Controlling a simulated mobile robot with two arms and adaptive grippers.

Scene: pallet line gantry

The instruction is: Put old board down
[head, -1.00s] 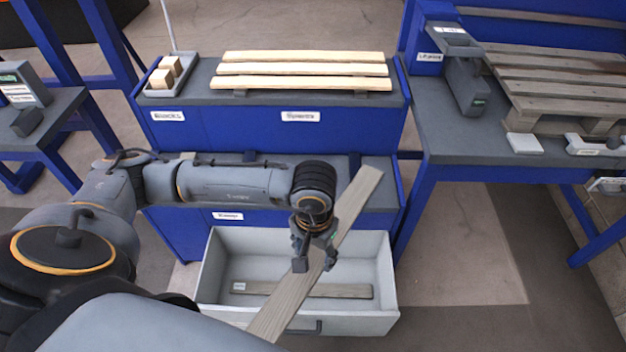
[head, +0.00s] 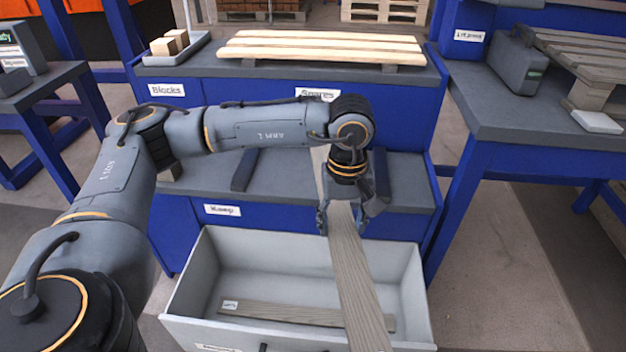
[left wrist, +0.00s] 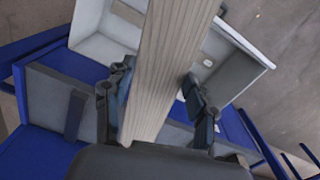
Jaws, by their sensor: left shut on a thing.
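An old grey weathered board (head: 354,272) is held by my left gripper (head: 341,222), whose fingers grip it near its upper half. The board hangs over the right part of the open grey drawer (head: 197,272), running lengthwise toward the viewer. In the left wrist view the board (left wrist: 165,70) passes between the two fingers (left wrist: 155,95), with the drawer (left wrist: 98,50) beyond it. Another grey board (head: 290,314) lies flat on the drawer floor, its right part crossed by the held board. My right gripper is not in view.
Above the drawer is a shelf labelled Keep (head: 222,210) with dark support bars (head: 245,170). On the top shelf lie several pale new boards (head: 320,48) and a tray of blocks (head: 176,50). A bench with a pallet (head: 590,62) and a grey case (head: 515,65) stands at right.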

